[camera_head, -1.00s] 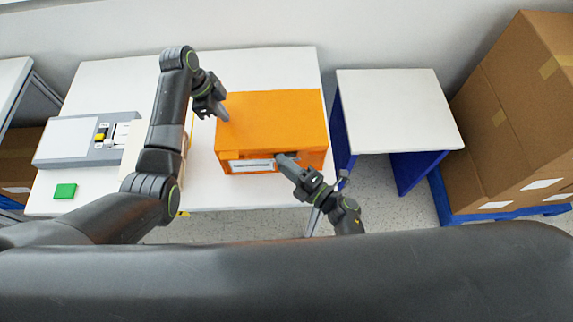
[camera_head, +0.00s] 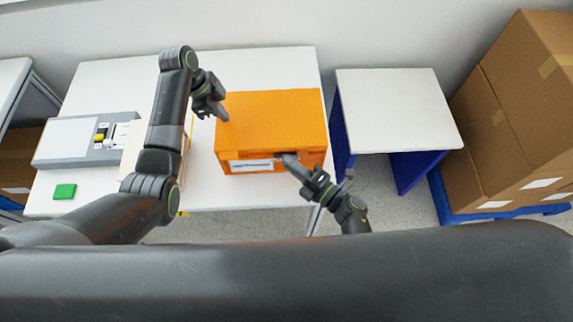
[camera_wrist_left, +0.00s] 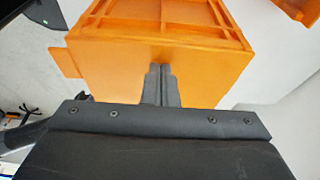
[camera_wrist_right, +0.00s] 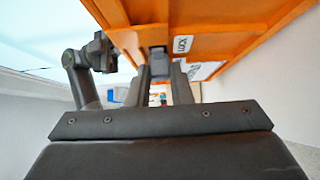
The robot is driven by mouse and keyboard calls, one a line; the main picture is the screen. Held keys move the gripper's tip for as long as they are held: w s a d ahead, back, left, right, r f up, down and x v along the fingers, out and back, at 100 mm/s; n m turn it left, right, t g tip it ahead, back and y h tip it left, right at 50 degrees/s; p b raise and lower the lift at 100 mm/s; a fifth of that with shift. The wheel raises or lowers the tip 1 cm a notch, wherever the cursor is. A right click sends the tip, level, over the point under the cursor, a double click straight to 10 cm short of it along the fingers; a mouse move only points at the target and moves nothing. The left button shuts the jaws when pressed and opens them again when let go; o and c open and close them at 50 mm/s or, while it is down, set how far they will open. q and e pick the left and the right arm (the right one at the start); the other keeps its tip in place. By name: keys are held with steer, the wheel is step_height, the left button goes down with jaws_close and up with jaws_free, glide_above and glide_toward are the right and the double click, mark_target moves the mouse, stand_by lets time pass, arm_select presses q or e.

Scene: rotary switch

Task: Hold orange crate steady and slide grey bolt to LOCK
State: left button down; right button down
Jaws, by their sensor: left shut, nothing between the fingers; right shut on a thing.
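The orange crate (camera_head: 270,120) stands on the white table, with a pale label strip on its front face. My left gripper (camera_head: 223,115) is shut and empty, its fingertips against or very near the crate's left side; the left wrist view shows the closed fingers (camera_wrist_left: 160,72) in front of the orange wall (camera_wrist_left: 205,70). My right gripper (camera_head: 288,160) is at the crate's front. In the right wrist view its fingers (camera_wrist_right: 159,75) are shut on the grey bolt (camera_wrist_right: 158,60), between label pieces. I cannot read the whole label; the fingers partly hide the bolt.
A grey device with a yellow knob (camera_head: 99,136) and a green block (camera_head: 65,191) are at the table's left. A small white-topped stand (camera_head: 400,110) is to the right, with cardboard boxes (camera_head: 520,100) beyond. The table (camera_head: 270,65) is clear behind the crate.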

arm_select(q)
steer(key=shift+s+f, duration=0.2)
steer(key=shift+f, duration=0.1)
arm_select(e)
steer(key=shift+d, duration=0.75)
arm_select(q)
steer(key=shift+a, duration=0.1)
arm_select(e)
steer(key=c, duration=1.6)
jaws_free()
steer(key=o, duration=0.3)
steer(key=shift+d, duration=0.1)
steer(key=shift+s, duration=0.1)
steer(key=v, duration=1.2)
steer(key=shift+r, duration=0.1)
